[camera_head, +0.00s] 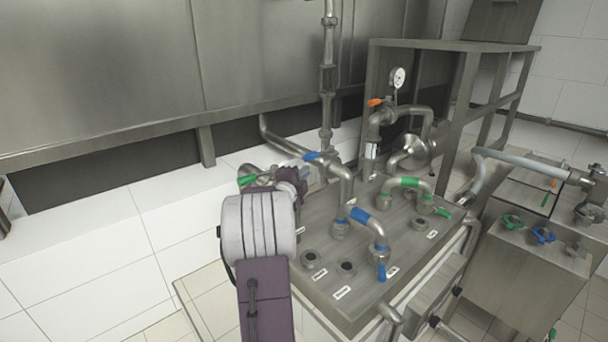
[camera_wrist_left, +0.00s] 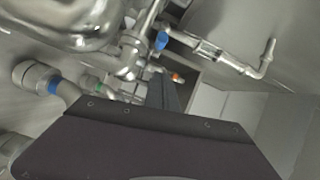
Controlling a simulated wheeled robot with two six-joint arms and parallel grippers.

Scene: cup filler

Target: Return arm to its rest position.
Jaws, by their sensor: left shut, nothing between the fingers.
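My left arm rises from the bottom of the head view, with its pale ribbed wrist left of the steel valve panel (camera_head: 318,288). My left gripper (camera_head: 292,178) is partly hidden behind that wrist, near the panel's left pipes. In the left wrist view the gripper's fingers (camera_wrist_left: 164,94) are together, shut and empty. Whether they touch a pipe cannot be told. My right gripper is in neither view.
The panel carries pipes with a blue-banded elbow (camera_head: 370,222) and a green-handled elbow (camera_head: 404,183). A pressure gauge (camera_head: 398,77) stands behind. A steel cabinet (camera_head: 530,262) is at right.

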